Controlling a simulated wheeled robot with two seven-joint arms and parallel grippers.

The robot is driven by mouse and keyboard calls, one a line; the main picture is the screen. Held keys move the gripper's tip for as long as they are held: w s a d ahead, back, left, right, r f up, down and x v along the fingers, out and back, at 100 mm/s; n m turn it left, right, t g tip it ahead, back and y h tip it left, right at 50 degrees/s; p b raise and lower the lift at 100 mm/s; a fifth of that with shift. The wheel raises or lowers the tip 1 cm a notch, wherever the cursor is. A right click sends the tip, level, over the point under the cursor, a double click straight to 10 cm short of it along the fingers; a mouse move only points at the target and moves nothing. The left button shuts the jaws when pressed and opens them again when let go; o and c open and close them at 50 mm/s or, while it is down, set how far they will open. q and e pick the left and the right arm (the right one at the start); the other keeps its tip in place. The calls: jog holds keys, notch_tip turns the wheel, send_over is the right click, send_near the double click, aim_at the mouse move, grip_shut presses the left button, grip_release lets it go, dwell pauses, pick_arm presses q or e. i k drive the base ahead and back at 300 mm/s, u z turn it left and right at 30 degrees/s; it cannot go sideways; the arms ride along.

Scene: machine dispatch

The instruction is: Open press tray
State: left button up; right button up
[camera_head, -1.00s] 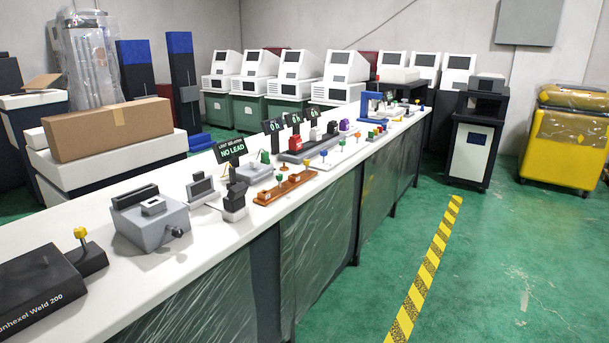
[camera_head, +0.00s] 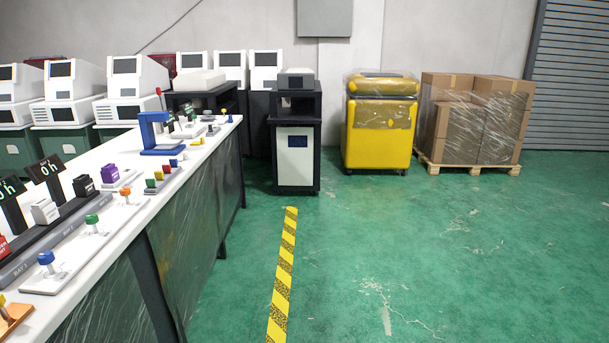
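A blue C-shaped frame that looks like a small press (camera_head: 152,130) stands upright on the white bench (camera_head: 128,222), toward its far end. A red-tipped lever shows at its upper right. I cannot make out a separate tray on it, or whether one is open or shut. Neither of my grippers is in view.
On the bench's near part are a white strip with coloured knobs (camera_head: 75,252), a dark rack with small blocks (camera_head: 50,235) and "0 h" displays (camera_head: 46,170). A dark cabinet (camera_head: 296,140), yellow bin (camera_head: 379,130) and wrapped boxes (camera_head: 475,120) stand behind. The green floor right of the bench is clear.

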aim_at(162, 146)
jog(key=u, duration=0.05)
jog(key=i, duration=2.3)
jog(key=u, duration=0.8)
jog(key=i, duration=1.8)
jog(key=u, duration=0.75)
